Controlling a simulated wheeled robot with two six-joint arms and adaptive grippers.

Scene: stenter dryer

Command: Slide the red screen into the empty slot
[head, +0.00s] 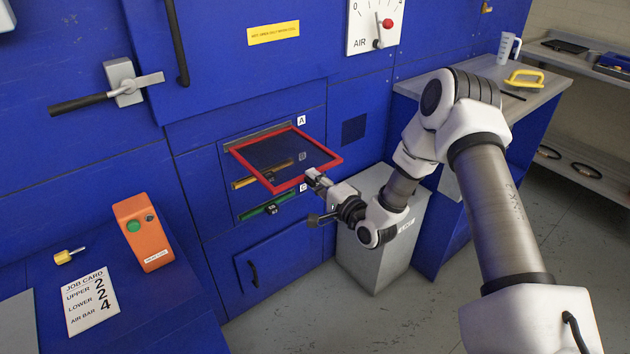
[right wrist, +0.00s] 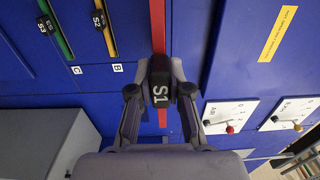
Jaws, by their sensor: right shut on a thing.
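The red screen (head: 284,152), a red frame around dark mesh, is held out roughly flat in front of the blue machine. Its far edge is close to the top slot (head: 250,138) by label A (head: 301,120); I cannot tell whether it has entered. My right gripper (head: 313,177) is shut on the screen's near-side handle. In the right wrist view, the gripper (right wrist: 159,95) grips the black handle marked S1 (right wrist: 159,88), with the red frame edge (right wrist: 158,30) beyond. My left gripper is not in view.
Below are a yellow screen (head: 246,182) in slot B and a green screen (head: 254,212) in slot C. A grey bin (head: 380,245) stands below my right forearm. An orange button box (head: 143,232) and job card (head: 91,302) lie at the left.

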